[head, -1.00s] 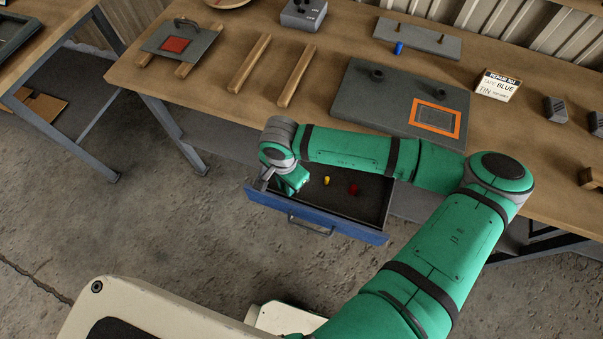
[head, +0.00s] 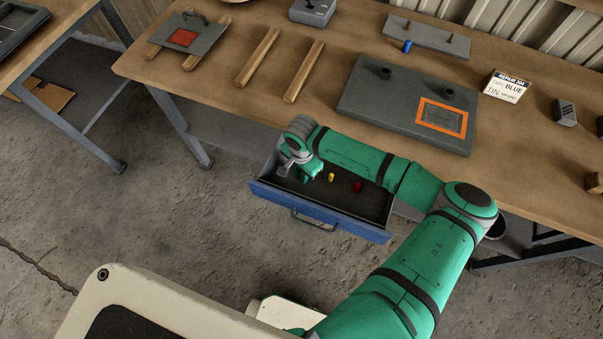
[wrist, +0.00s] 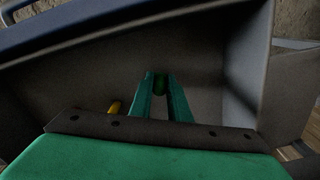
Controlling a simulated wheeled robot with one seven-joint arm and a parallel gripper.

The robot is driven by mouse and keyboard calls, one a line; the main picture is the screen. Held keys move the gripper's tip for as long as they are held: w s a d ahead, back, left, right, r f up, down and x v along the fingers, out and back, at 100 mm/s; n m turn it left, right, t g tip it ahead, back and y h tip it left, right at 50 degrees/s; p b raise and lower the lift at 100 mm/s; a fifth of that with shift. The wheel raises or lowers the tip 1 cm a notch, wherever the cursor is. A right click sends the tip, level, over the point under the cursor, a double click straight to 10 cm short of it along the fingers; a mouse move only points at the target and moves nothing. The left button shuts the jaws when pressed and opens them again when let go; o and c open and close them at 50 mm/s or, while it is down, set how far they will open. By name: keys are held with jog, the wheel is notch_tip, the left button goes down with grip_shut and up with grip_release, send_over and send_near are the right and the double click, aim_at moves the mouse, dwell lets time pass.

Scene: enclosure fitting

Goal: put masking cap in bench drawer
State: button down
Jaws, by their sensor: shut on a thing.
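My gripper (head: 311,176) is inside the left part of the open bench drawer (head: 352,224), pointing down. In the wrist view my gripper (wrist: 160,84) has its two fingers closed on a small dark green cap (wrist: 160,85) between the tips. The grey drawer floor lies beyond it; whether the cap touches the floor I cannot tell. The green cap is hidden in the head view. A yellow cap (head: 331,177) and a red cap (head: 358,186) are in the drawer, right of my gripper. The yellow cap also shows in the wrist view (wrist: 114,108).
The drawer's walls surround my gripper closely. The drawer's right part is free.

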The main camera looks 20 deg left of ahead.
jog(key=c, duration=1.7)
grip_release()
jog(key=shift+f, duration=0.1)
jog(key=shift+o, duration=0.2)
